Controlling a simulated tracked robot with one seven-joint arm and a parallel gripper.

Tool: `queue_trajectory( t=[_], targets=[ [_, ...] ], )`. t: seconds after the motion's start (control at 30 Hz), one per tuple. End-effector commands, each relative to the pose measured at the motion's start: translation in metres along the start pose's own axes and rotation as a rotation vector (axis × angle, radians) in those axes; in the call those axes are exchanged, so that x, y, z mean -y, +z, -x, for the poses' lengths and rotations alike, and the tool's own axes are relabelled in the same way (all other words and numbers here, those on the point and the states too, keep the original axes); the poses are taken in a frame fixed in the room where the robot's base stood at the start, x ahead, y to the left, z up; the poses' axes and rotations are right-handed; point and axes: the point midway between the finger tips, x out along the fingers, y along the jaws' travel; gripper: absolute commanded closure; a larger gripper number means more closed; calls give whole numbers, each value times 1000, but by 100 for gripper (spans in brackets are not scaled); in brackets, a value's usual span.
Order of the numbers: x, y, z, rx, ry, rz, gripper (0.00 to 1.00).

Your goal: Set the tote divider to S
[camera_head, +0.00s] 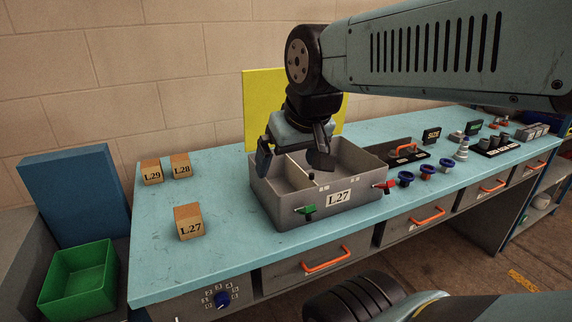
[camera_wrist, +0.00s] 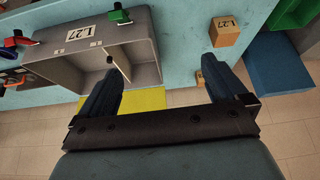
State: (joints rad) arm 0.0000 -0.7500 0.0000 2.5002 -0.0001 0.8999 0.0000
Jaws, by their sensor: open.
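The grey tote (camera_head: 265,205) stands on the blue bench with an L27 label on its front. Its thin pale divider (camera_head: 299,166) stands left of the tote's middle, with a dark knob (camera_head: 311,176) near the front end. The small marks along the front rim are too small to read. My gripper (camera_head: 292,160) is open and empty, pointing down over the left part of the tote. In the wrist view my open fingers (camera_wrist: 164,66) are apart from the divider (camera_wrist: 119,65); its knob (camera_wrist: 109,60) lies beyond the left fingertip.
A green clip (camera_head: 307,210) and a red clip (camera_head: 386,186) are on the tote's front. Wooden blocks L27 (camera_head: 189,221), L28 (camera_head: 181,165) and L29 (camera_head: 151,171) stand left. A yellow panel (camera_head: 262,95) rises behind. Blue rings (camera_head: 406,178) lie right.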

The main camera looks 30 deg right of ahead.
Motion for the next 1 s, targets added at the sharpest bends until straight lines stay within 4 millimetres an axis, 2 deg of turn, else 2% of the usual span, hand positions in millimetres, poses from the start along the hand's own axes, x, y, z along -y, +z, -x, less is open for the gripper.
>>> queue_trajectory(
  t=[0.37, 0.5, 0.63, 0.77, 1.0],
  targets=[
    [0, 0, 0, 0, 0, 0, 1],
    [-1, -3, 0, 5, 2, -7, 12],
    [-8, -14, -2, 41, 17, -47, 25],
    [-22, -36, -8, 107, 42, -126, 37],
    [-58, -78, -25, 235, 88, -290, 58]
  ],
)
